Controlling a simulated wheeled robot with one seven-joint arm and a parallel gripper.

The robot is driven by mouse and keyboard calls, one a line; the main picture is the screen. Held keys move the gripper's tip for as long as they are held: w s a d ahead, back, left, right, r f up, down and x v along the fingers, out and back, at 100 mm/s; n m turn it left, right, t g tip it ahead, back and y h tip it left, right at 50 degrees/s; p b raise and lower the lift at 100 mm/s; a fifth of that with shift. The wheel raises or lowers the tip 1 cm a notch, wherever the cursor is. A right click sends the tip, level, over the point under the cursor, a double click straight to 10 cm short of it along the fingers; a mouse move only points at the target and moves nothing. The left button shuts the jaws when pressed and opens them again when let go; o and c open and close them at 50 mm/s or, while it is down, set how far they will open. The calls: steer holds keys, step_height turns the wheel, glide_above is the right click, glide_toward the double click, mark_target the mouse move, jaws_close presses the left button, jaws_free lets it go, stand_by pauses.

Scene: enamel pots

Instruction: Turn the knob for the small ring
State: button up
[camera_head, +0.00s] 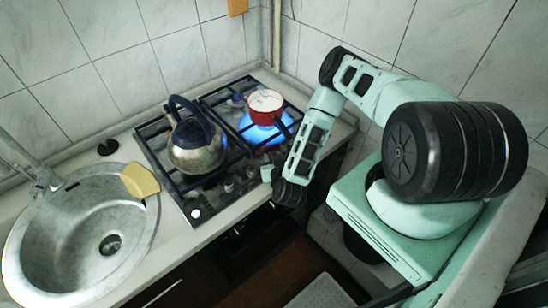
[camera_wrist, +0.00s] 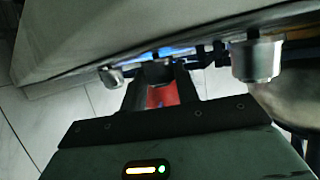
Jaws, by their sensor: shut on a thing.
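My gripper (camera_head: 267,173) is at the front right edge of the gas hob (camera_head: 181,200), its fingers low over the knob row. A silver knob (camera_wrist: 256,60) stands on one side and a smaller-looking knob (camera_wrist: 111,76) on the other, both apart from the fingers. In the head view my gripper hides the held knob. Blue flame (camera_head: 262,131) burns under the red pot (camera_head: 265,105); blue also shows near the kettle (camera_head: 195,147). I cannot tell which ring the held knob serves.
The kettle stands left of the red pot, whose dark handle (camera_head: 284,128) points toward my arm. A steel sink (camera_head: 55,262) with a yellow sponge-like block (camera_head: 140,180) on its rim is at left. Tiled walls close off the back.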

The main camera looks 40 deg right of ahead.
steer(key=shift+h, duration=0.3)
steer(key=o, duration=1)
steer(key=p+v, duration=0.1)
steer(key=v, duration=0.1)
steer(key=p+v, duration=0.1)
steer(key=v, duration=0.1)
steer(key=p+v, duration=0.1)
steer(key=p, duration=0.1)
steer(key=shift+s+a+r, duration=0.2)
steer(key=shift+r, duration=0.25)
steer(key=shift+s+a+r+p, duration=0.15)
steer(key=shift+s+p, duration=0.25)
steer(key=shift+p, duration=0.6)
steer(key=shift+s+a+p, duration=0.2)
steer(key=shift+s+p, duration=0.2)
